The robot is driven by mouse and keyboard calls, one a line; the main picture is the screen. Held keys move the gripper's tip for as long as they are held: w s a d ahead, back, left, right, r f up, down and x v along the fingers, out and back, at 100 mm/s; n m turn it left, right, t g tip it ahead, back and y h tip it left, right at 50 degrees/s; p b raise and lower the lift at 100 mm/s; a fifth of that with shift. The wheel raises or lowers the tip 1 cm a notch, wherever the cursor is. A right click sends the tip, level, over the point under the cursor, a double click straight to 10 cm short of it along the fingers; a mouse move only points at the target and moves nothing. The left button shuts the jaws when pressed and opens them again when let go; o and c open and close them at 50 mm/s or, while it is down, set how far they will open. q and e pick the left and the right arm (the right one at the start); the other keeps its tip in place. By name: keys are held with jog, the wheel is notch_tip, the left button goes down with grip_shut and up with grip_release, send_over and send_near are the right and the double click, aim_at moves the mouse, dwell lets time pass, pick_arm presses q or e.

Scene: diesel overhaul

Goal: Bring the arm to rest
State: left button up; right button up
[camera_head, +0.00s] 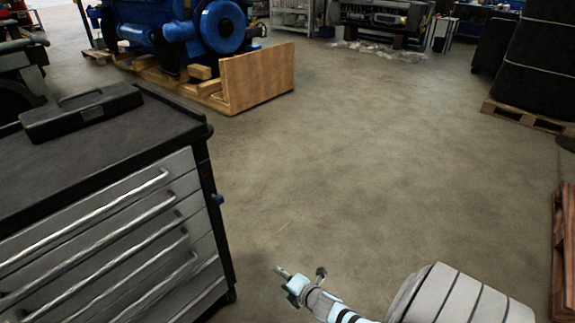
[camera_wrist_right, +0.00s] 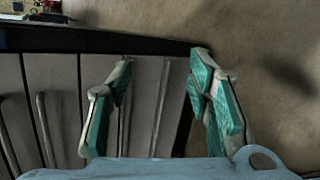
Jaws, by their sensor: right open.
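My right gripper (camera_head: 299,277) is at the bottom middle of the head view, over bare floor to the right of the tool cabinet (camera_head: 110,225). In the right wrist view my right gripper (camera_wrist_right: 160,85) shows two teal-padded fingers spread apart with nothing between them. Behind the fingers are the cabinet's grey drawer fronts and its dark top edge (camera_wrist_right: 100,40). My left gripper is in neither view.
A black case (camera_head: 82,112) lies on the cabinet top. A blue engine (camera_head: 205,30) stands on a wooden pallet with a plywood board (camera_head: 258,78). Black stacked containers (camera_head: 540,65) stand on a pallet at right. The middle floor (camera_head: 370,130) is clear.

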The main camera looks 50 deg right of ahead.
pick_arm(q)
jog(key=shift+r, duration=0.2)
pick_arm(e)
jog(key=shift+s+a+f+m, duration=0.15)
jog(key=shift+s+f+m, duration=0.4)
jog(key=shift+s, duration=0.2)
jog(key=s+f+m+g+p, duration=0.2)
jog(key=s+f+m+g, duration=0.2)
jog(key=s+f+m, duration=0.5)
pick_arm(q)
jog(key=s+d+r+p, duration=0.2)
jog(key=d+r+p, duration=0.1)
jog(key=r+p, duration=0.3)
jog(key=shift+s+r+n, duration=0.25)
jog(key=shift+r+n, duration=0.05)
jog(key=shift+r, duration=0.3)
pick_arm(e)
jog(key=s+a+m+g, duration=0.3)
jog(key=s+a+m, duration=0.1)
jog(key=s, duration=0.8)
jog(key=s+a+m+g+y, duration=0.1)
jog(key=s+a+m+g, duration=0.2)
jog(key=s, duration=1)
jog(key=a+m, duration=0.2)
jog(key=a, duration=0.2)
jog(key=shift+a+f, duration=0.15)
jog(key=shift+f, duration=0.25)
